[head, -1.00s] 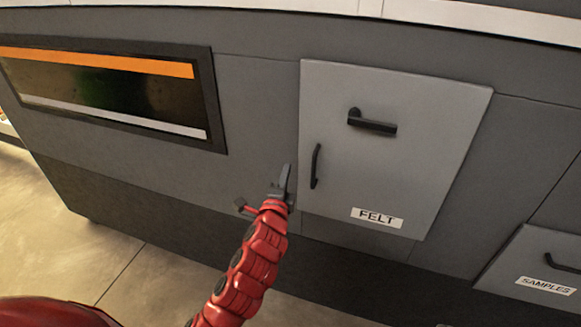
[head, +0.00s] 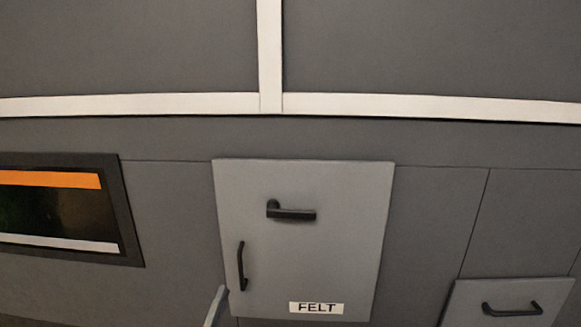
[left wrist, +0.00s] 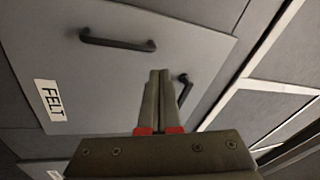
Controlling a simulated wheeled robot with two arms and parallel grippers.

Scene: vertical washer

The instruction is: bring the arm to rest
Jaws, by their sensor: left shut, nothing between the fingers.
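My left gripper shows at the bottom of the head view as a grey finger (head: 216,306), just left of the FELT door's lower left edge; the rest of it is cut off by the frame. In the left wrist view my left gripper (left wrist: 158,75) has its two fingers together, with nothing between them. It is in front of the grey FELT door (head: 340,235), which also shows in the wrist view (left wrist: 125,75). I cannot tell the gap to the door. My right gripper is in neither view.
The door looks closed. It has a black lever handle (head: 292,213) and a black vertical handle (head: 242,266). A dark window with an orange strip (head: 50,180) is at the left. A lower right panel has its own black handle (head: 512,310). Pale rails (head: 420,107) cross above.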

